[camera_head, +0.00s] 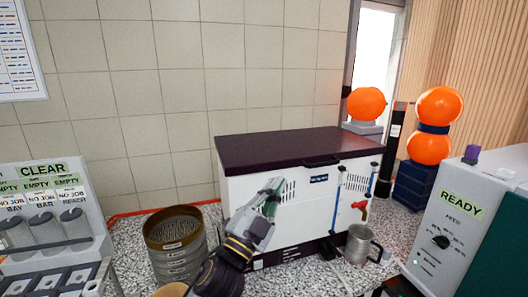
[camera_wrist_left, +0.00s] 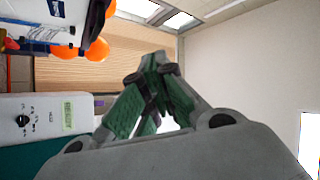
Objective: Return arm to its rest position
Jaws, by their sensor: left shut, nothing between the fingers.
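My left gripper (camera_head: 272,194) is raised in the lower middle of the head view, in front of a white cabinet with a dark top (camera_head: 290,146). Its green-padded fingers are closed together with nothing between them. In the left wrist view the closed fingertips (camera_wrist_left: 152,62) point up toward the wall and ceiling. I cannot tell from the picture whether the gripper touches the cabinet front. My right gripper is not in view.
A stack of round sieves (camera_head: 176,262) stands left of my arm. A metal jug (camera_head: 360,246) stands to the right. A rack marked CLEAR (camera_head: 50,215) is at far left and a machine marked READY (camera_head: 455,225) at right. Orange spheres (camera_head: 367,104) stand behind.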

